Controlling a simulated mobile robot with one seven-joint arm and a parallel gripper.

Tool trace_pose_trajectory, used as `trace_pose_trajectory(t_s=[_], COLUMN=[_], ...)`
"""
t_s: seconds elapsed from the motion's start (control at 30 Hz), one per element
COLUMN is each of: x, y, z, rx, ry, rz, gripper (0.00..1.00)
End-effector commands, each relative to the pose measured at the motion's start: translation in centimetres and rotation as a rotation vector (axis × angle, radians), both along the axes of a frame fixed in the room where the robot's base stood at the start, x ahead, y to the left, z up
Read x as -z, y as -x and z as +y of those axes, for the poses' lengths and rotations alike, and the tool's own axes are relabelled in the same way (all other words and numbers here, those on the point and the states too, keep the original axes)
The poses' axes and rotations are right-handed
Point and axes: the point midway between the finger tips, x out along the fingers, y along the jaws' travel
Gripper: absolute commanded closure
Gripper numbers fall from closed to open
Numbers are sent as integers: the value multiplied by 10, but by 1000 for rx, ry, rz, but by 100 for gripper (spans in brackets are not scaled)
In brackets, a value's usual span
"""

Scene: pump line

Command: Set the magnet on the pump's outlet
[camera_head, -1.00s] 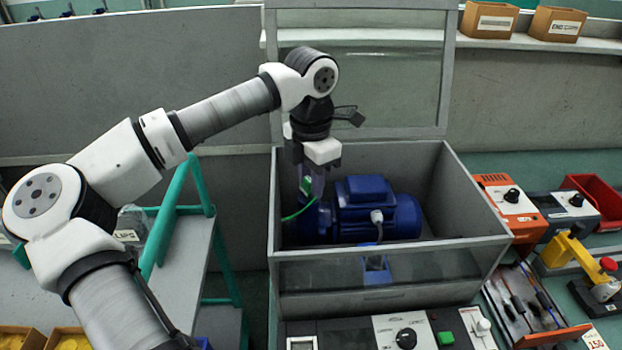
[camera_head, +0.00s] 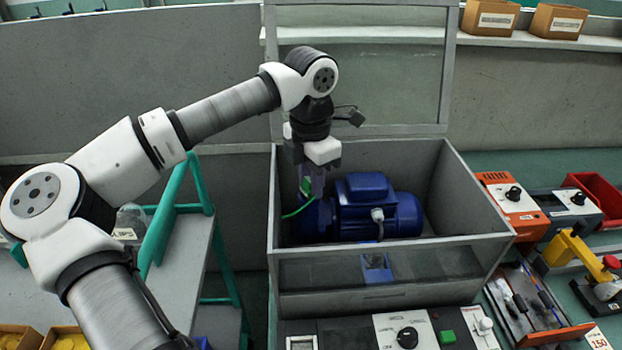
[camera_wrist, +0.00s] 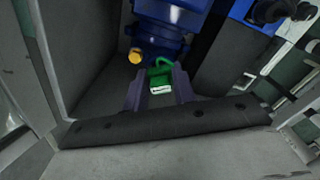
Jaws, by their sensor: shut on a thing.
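The blue pump (camera_head: 370,210) sits inside a grey open-topped box (camera_head: 395,290) with its lid raised. My gripper (camera_head: 312,185) reaches down into the left part of the box, beside the pump's left end. It is shut on a green magnet (camera_head: 305,187), which also shows between the fingers in the wrist view (camera_wrist: 160,78). In that view the magnet is close to the pump body (camera_wrist: 165,35), near a yellow cap (camera_wrist: 135,56). I cannot tell whether the magnet touches the pump. Which part is the outlet is not clear.
The box walls stand close around my gripper, and the raised lid (camera_head: 360,130) is behind it. A control panel (camera_head: 390,330) lies in front. An orange meter (camera_head: 510,210), a red bin (camera_head: 600,200) and a yellow press (camera_head: 580,260) are to the right.

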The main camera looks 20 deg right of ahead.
Motion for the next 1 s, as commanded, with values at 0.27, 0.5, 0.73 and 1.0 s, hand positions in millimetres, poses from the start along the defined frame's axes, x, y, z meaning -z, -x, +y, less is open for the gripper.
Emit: trace_pose_trajectory(t_s=[0.27,0.5,0.73,1.0], x=[0,0,0,-3], y=[0,0,0,0], z=[0,0,0,0], rx=[0,0,0,0], ry=[0,0,0,0], rz=[0,0,0,0], gripper=[63,48,41,41])
